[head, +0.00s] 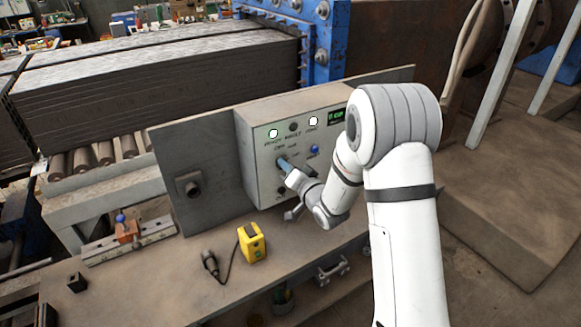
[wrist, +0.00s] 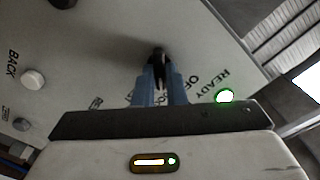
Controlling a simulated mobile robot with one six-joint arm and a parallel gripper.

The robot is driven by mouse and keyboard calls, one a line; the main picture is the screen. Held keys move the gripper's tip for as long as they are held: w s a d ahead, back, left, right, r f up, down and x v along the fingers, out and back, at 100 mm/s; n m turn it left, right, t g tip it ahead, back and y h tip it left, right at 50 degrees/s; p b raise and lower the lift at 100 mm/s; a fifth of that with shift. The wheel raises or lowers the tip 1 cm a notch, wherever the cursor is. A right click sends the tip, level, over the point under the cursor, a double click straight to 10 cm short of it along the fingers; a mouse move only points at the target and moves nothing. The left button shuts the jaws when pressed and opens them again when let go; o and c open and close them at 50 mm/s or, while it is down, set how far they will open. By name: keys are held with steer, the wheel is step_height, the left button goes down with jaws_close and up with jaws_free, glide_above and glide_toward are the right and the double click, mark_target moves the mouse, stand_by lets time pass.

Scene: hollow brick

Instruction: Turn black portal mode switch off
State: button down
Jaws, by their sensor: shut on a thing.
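The grey control box (head: 262,165) stands on the bench in the head view, with lit lamps, knobs and printed labels on its face. My gripper (head: 284,163) is at the left part of that face, its blue fingers touching the panel area. In the wrist view my gripper (wrist: 160,82) is shut on the black switch (wrist: 158,53), which shows between and just beyond the fingertips. "OFF" lettering is beside the right finger; other lettering is partly hidden behind the fingers. The switch's pointing direction is hard to tell.
A lit READY lamp (wrist: 224,96) is right of the fingers; a white button (wrist: 33,79) is by "BACK". A blue knob (head: 315,149) is beside my wrist. A yellow device (head: 251,243) and a black plug-like item (head: 210,263) lie on the bench in front.

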steer(key=n+b, duration=0.4)
steer(key=b, duration=0.4)
steer(key=n+b, duration=0.5)
steer(key=b, duration=0.4)
steer(key=shift+s+f, duration=0.2)
steer(key=shift+r, duration=0.1)
steer(key=c, duration=1.9)
jaws_free()
steer(key=shift+o, duration=0.9)
steer(key=shift+w, duration=0.2)
steer(key=shift+o, duration=1.2)
